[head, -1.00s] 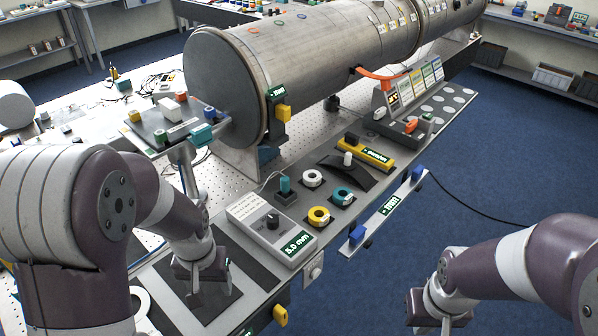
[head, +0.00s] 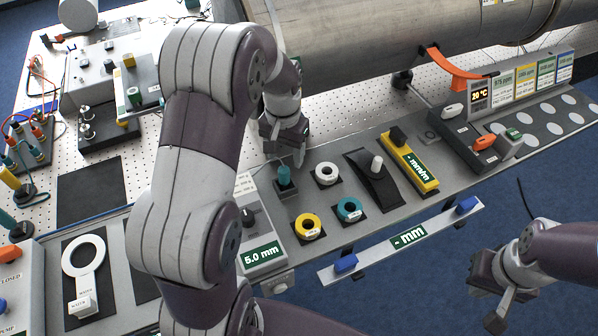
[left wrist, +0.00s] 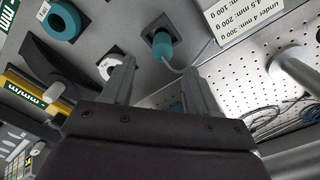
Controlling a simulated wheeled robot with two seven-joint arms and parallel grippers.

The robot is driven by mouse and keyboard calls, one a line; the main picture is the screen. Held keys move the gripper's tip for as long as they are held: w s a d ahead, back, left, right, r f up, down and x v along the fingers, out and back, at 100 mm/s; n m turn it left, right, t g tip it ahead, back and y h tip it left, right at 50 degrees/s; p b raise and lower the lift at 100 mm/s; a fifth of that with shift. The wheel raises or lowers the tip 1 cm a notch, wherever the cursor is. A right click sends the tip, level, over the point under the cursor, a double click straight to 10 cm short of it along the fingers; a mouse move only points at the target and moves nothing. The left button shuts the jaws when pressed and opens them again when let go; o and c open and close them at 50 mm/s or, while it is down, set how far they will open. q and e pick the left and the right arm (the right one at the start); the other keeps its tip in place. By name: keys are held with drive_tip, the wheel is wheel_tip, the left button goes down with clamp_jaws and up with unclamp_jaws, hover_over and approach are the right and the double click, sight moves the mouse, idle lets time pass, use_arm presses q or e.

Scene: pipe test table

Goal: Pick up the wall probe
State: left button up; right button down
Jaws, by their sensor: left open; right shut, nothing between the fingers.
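The wall probe appears to be the small teal plug-like piece (head: 285,178) with a thin cable, upright in a dark square holder on the grey bench panel. In the left wrist view the teal probe (left wrist: 162,46) and its cable show just beyond my fingertips. My left gripper (head: 294,158) is close behind and above the probe in the head view. Its two fingers (left wrist: 158,72) are apart, with nothing held between them. My right gripper (head: 503,312) is shut and empty, off the front of the bench at lower right.
A white ring (head: 326,173), a yellow ring (head: 308,227) and a teal ring (head: 349,209) sit close to the probe. The 5.0 mm box (head: 262,256) stands at front left. The big metal pipe (head: 365,45) lies behind. A black ramp (head: 372,182) is to the right.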

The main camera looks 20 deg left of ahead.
sight(284, 168)
use_arm(q)
drive_tip(key=shift+s+f, duration=0.3)
wheel_tip(284, 168, down, 7)
drive_tip(key=shift+p, duration=0.6)
drive_tip(key=shift+s+a, duration=0.1)
drive_tip(key=shift+c, duration=0.5)
clamp_jaws()
